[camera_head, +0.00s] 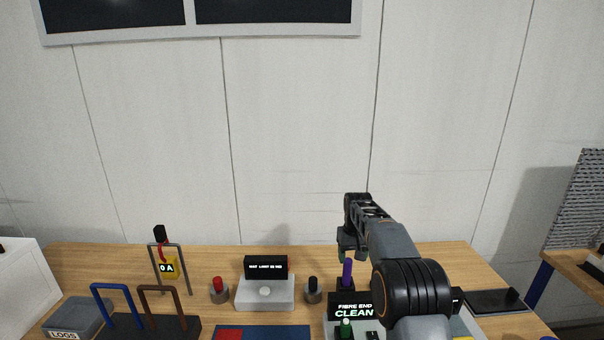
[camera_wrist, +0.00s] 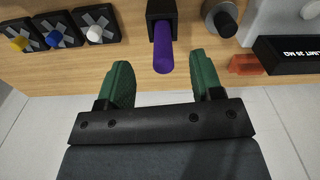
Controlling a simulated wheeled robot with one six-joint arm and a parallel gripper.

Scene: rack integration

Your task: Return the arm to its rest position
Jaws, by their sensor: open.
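My arm (camera_head: 412,288) reaches from the lower right over the wooden workbench (camera_head: 205,255) in the head view, and its wrist bends down. My gripper (camera_head: 347,255) hangs just above a purple rod (camera_head: 347,270) that stands upright in a black holder. In the wrist view the green fingers of my gripper (camera_wrist: 161,66) are spread apart and empty. The purple rod (camera_wrist: 163,48) shows in the gap, with clear space on both sides. Whether the fingertips reach down to its top, I cannot tell.
A "FIBRE END CLEAN" display (camera_head: 353,309) stands below my arm. A grey device with a black display (camera_head: 266,267) and red and black knobs stand left of it. Blue (camera_head: 111,290) and brown (camera_head: 160,289) handles stand further left. The space above the bench is clear up to the wall.

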